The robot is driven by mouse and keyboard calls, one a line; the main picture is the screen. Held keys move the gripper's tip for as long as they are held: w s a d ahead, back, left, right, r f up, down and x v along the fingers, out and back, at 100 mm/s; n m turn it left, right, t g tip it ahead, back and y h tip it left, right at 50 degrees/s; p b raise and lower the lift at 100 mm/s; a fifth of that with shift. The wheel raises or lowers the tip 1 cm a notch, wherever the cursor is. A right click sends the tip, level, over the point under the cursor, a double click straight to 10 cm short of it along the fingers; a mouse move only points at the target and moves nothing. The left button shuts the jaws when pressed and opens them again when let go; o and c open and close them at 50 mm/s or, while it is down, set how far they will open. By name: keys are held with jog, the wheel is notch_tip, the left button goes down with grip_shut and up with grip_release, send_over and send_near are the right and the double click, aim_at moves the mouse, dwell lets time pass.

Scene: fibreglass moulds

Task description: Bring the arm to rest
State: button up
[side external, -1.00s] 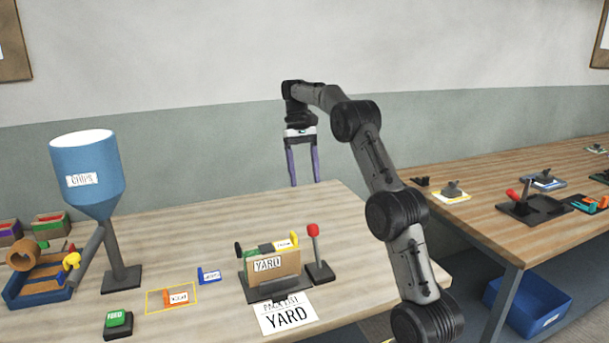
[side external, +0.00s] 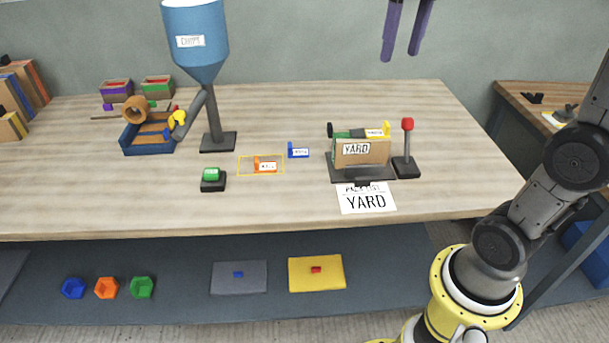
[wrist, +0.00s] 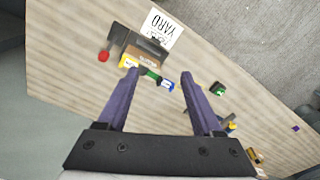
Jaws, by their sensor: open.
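My gripper (side external: 402,50) shows at the top of the side external view, its two purple fingers pointing down and apart, with nothing between them. It is high above the back right part of the wooden table (side external: 300,215). The wrist view also shows my gripper (wrist: 165,95), open and empty, with the table well below it. The upper part of my arm is outside the side external view.
A YARD box (side external: 362,155) in a dark stand and a red-knobbed lever (side external: 406,145) stand below. A blue hopper (side external: 197,45) rises at the left. An orange piece (side external: 265,165), blue piece (side external: 298,150) and green button (side external: 211,179) lie between. The table's right end is clear.

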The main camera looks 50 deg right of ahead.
jog(key=s+a+f+n+t, duration=0.1)
jog(key=s+a+f+t, duration=0.1)
jog(key=s+f, duration=0.4)
jog(key=s+a+f+n+t, duration=0.2)
jog(key=s+a+f, duration=0.3)
jog(key=f, duration=0.3)
jog(key=shift+s+a+n, duration=0.25)
jog(key=shift+s+n, duration=0.05)
jog(key=shift+s, duration=0.5)
jog(key=shift+o, duration=0.6)
jog(key=shift+w+f+t, duration=0.2)
jog(key=shift+w+t, duration=0.1)
jog(key=o, duration=0.4)
jog(key=shift+w+r, duration=0.2)
jog(key=shift+w, duration=0.1)
jog(key=w+d+r+n+g, duration=0.2)
jog(key=w+d+r+n, duration=0.25)
jog(key=r, duration=0.25)
jog(key=w+d+r+n+g, duration=0.1)
jog(key=w+d+r+n, duration=0.3)
jog(key=w+r+n, duration=0.3)
jog(key=w+d+g, duration=0.2)
jog(key=w+d, duration=0.2)
jog(key=d, duration=0.5)
jog(key=d+f+m+g, duration=0.1)
jog(key=d+f+m, duration=0.3)
jog(key=d, duration=0.7)
notch_tip(320, 180, down, 11)
jog(key=n, duration=0.1)
jog(key=shift+a+y, duration=0.4)
